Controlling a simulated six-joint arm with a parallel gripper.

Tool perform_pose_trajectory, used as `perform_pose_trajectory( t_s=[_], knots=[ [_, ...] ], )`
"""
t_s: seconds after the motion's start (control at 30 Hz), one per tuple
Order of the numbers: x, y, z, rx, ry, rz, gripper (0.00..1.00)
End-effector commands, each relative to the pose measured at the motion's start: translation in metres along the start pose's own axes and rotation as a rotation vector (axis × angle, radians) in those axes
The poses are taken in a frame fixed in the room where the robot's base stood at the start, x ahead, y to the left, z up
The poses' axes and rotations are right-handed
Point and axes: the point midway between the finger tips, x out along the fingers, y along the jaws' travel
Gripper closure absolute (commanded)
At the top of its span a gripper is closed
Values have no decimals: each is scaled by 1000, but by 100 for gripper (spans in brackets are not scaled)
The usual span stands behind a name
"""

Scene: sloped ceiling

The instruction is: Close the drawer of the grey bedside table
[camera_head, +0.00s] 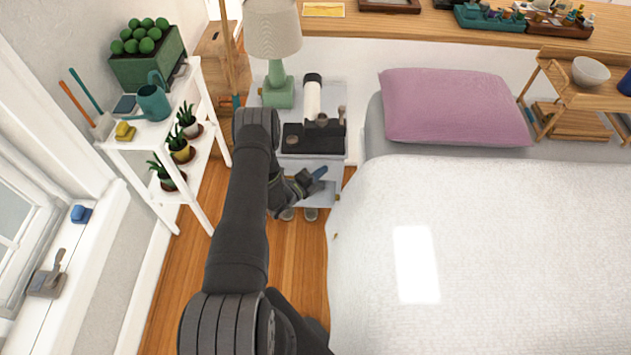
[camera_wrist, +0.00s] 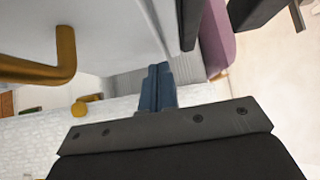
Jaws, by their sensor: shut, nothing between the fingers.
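The grey bedside table (camera_head: 335,93) stands between the white shelf and the bed. Grey panels of its front show below its top in the head view, partly covered by my arm. How far its drawer stands out is hard to tell there. My gripper (camera_head: 318,173) is in front of this grey front, its blue fingertips pointing up and right. In the wrist view the fingers (camera_wrist: 160,85) are together and empty. A brass handle (camera_wrist: 62,58) on a pale grey panel is at the upper left, apart from the fingertips. Contact between fingers and furniture cannot be told.
The bed (camera_head: 470,250) is close on the right. A white plant shelf (camera_head: 140,138) stands left.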

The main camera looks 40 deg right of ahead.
Motion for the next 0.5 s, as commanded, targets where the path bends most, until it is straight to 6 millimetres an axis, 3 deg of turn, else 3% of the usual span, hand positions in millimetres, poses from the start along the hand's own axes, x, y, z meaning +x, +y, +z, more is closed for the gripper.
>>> perform_pose_trajectory(
  t_s=[0.5],
  knots=[
    [10,0,10,-1,1,1,100]
  ],
)
